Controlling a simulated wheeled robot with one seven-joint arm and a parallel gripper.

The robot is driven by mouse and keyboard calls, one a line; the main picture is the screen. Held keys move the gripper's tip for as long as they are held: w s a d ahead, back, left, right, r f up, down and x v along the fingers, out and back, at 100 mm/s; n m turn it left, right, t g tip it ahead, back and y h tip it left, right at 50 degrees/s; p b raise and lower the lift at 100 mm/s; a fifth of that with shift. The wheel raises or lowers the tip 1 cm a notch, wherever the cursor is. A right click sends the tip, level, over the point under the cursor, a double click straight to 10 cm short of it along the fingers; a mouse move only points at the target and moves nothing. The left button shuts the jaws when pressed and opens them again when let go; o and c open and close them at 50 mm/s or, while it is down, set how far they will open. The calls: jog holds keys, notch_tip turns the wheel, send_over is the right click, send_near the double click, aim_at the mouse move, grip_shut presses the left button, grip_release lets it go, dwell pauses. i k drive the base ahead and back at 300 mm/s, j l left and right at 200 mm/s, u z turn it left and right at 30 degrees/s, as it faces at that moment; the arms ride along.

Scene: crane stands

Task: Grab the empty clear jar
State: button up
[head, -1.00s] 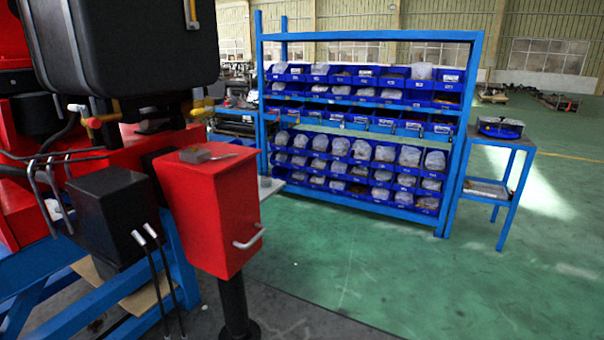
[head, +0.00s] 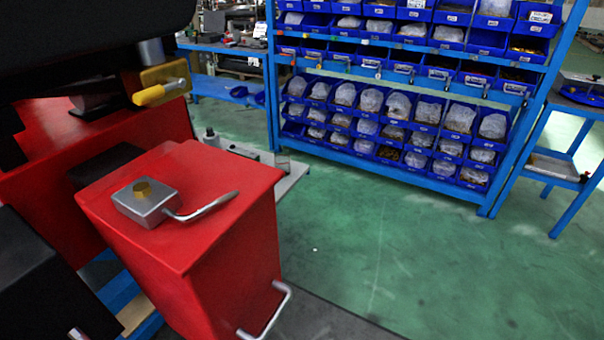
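I cannot make out a clear jar with certainty. A small, see-through, greyish object (head: 282,161) stands at the right end of a pale grey plate (head: 293,178), just behind the red box. It may be a jar, but it is too small to tell, and I cannot see whether it is empty. My gripper is not in view.
A red box (head: 235,215) with a metal handle fills the front left, with a grey block and lever (head: 150,203) on top. Dark machine parts overhang the upper left. A blue rack (head: 450,185) of bins and a blue side table (head: 545,130) stand behind open green floor.

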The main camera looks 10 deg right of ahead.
aim_at(282, 163)
jog(key=i+l+u, duration=0.3)
jog(key=u, duration=0.3)
jog(key=i+l+u, duration=0.2)
jog(key=u, duration=0.25)
jog(key=i+l+u, duration=0.1)
jog(key=l, duration=0.3)
jog(key=i+l+u, duration=0.1)
jog(key=l, duration=0.25)
jog(key=i+l+u, duration=0.1)
jog(key=l, duration=0.35)
jog(key=i+l+u, duration=0.1)
jog(key=l, duration=0.3)
jog(key=i+l+u, duration=0.15)
jog(key=l, duration=0.25)
jog(key=i+l, duration=0.1)
jog(key=l, duration=0.75)
jog(key=i, duration=0.05)
